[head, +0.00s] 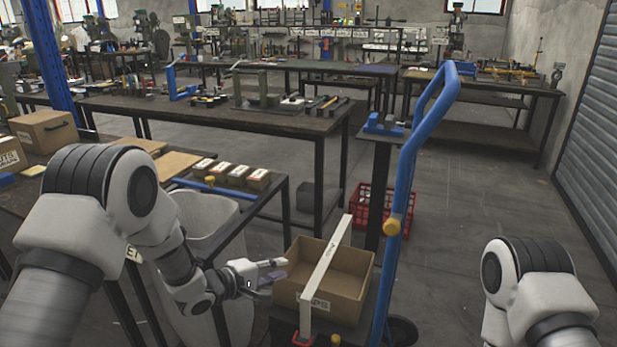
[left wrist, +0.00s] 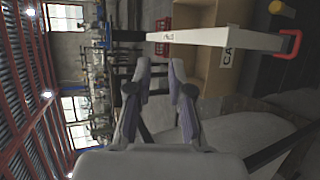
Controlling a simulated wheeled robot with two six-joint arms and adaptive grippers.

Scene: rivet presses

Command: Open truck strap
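A white strap (head: 327,262) runs over an open cardboard box (head: 350,280) on a blue hand truck (head: 407,170). The strap's near end hangs down the box front to a red piece (head: 301,340) at the bottom edge. In the left wrist view the strap (left wrist: 215,37) crosses the top, with the box (left wrist: 200,75) behind it and the red buckle-like piece (left wrist: 290,43) at its right end. My left gripper (head: 275,269) is left of the box, apart from the strap. Its fingers (left wrist: 160,68) are spread and empty. My right gripper is out of view.
A table with several small boxes (head: 229,174) and a pale bin (head: 205,215) stand left of the hand truck. A red crate (head: 372,210) is behind it. The floor to the right is clear.

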